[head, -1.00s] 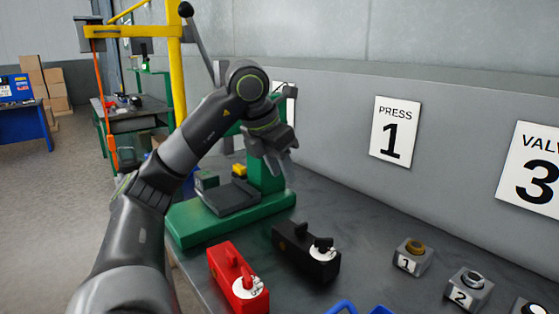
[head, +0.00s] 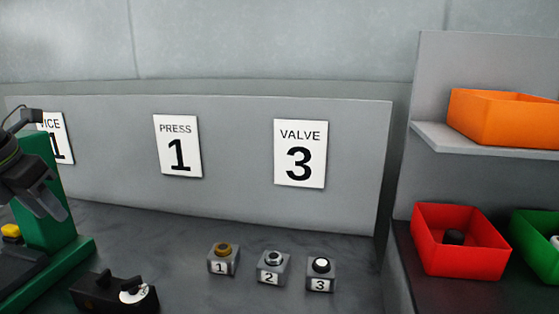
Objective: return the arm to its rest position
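My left gripper (head: 42,200) is at the left edge of the head view, in front of the green press (head: 38,180) and above the bench. I see nothing held in it, but its fingers are small and dark, so I cannot tell whether they are apart. Most of my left arm is cut off by the left edge. My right gripper is not in the view.
Red (head: 455,265), green (head: 530,260) and orange (head: 490,117) bins are at right. Bare bench lies between.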

